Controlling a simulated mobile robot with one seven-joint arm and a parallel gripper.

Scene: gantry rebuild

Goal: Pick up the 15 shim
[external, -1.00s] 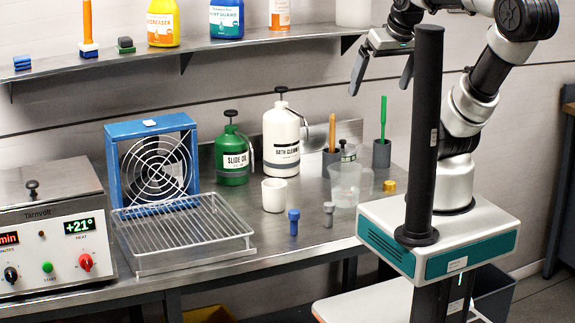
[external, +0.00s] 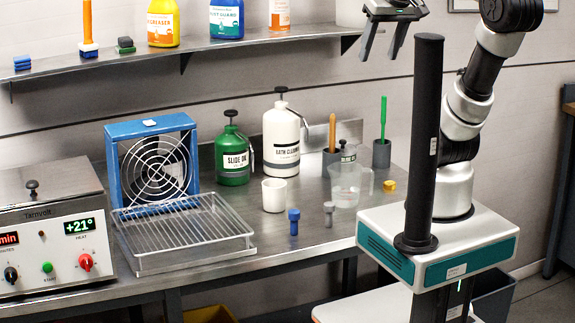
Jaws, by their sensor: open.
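No thing in view bears a readable 15, so I cannot tell which is the shim. Small parts on the bench include a yellow brass-coloured piece (external: 389,186) at the right end, a blue plug-like part (external: 293,222) near the front edge, and a smaller grey one (external: 328,214) to its right. My gripper (external: 379,58) is open and empty, pointing down, high in front of the wall near the shelf's right end. It is well above the bench and apart from all these parts.
The steel bench (external: 240,280) holds a clear measuring jug (external: 346,188), a white cup (external: 274,194), a wire rack (external: 185,235), a blue fan (external: 152,165) and pump bottles. A steel shelf (external: 220,50) with bottles runs above. A dark post (external: 424,140) stands before my arm.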

